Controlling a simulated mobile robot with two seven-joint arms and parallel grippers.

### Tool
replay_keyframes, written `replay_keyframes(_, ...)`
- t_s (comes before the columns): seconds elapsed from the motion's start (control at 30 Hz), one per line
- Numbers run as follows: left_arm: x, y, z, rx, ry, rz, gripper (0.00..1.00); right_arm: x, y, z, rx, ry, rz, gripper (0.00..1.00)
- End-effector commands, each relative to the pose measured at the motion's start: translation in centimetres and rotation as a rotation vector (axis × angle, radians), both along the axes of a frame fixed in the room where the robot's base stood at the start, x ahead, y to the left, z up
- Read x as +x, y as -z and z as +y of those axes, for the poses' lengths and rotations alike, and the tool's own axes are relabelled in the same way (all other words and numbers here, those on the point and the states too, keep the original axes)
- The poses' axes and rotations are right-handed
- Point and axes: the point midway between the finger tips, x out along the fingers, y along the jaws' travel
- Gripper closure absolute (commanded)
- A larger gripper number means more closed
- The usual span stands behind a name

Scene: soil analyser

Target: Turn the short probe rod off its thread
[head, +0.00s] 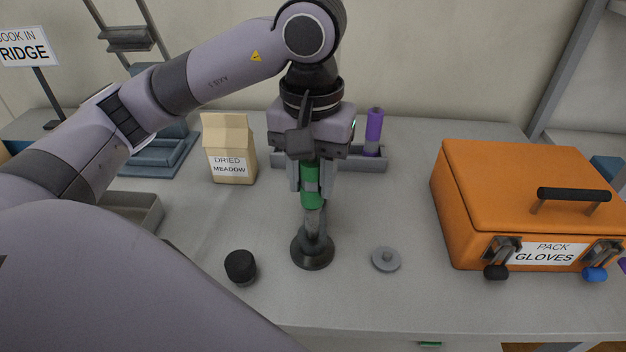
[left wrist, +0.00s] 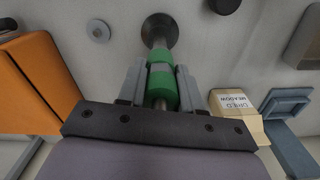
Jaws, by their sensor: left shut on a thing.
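The short probe rod (head: 312,186) shows as a green upright piece with a grey band, above a dark round base (head: 313,253) on the bench. In the left wrist view the green rod (left wrist: 161,61) runs down from the dark base (left wrist: 160,29) and passes between my fingers. My left gripper (head: 311,180) points down and is shut on the green part; its fingers also flank it in the left wrist view (left wrist: 161,84). The thread itself cannot be made out. My right gripper is in neither view.
An orange case (head: 520,190) labelled PACK GLOVES stands at the right. A paper bag (head: 229,150) stands left of the gripper. A purple cylinder (head: 374,130) stands in a grey tray (head: 374,165) behind. A black knob (head: 241,266) and a grey disc (head: 386,260) flank the base.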

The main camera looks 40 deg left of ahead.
Motion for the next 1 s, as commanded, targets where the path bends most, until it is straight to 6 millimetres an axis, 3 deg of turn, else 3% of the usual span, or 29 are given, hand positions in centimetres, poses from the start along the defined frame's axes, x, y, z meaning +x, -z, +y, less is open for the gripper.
replay_keyframes(0.3, 0.0, -0.1, 0.0, -0.001, -0.720, 0.000, 1.00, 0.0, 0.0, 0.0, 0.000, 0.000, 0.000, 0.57)
replay_keyframes(0.4, 0.0, -0.1, 0.0, -0.001, -0.889, 0.000, 1.00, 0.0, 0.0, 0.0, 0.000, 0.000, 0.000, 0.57)
replay_keyframes(1.0, 0.0, -1.1, 0.0, 0.000, -0.878, 0.000, 1.00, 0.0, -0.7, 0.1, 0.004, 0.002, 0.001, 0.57)
